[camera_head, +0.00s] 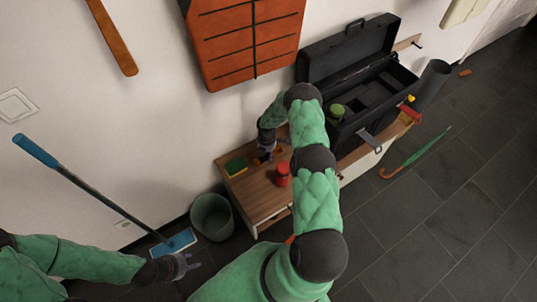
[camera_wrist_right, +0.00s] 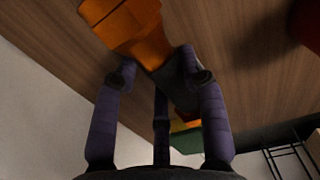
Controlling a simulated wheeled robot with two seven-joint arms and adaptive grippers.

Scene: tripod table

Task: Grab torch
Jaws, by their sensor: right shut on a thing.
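The torch has a wide orange head (camera_wrist_right: 140,25) and a dark body. In the right wrist view it lies between the fingers of my right gripper (camera_wrist_right: 168,78), which is shut on it near the dark part. In the head view my right gripper (camera_head: 264,157) is low over the wooden bench top, and my arm and hand hide most of the torch. I cannot tell whether the torch touches the bench. My left gripper (camera_head: 190,264) is empty, with fingers apart, at the lower left near the blue mop head.
The wooden bench (camera_head: 255,200) holds a yellow-green sponge (camera_head: 236,167), a red can (camera_head: 283,175) and an open black toolbox (camera_head: 365,95). A grey bucket (camera_head: 212,217) and mop (camera_head: 100,205) stand left.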

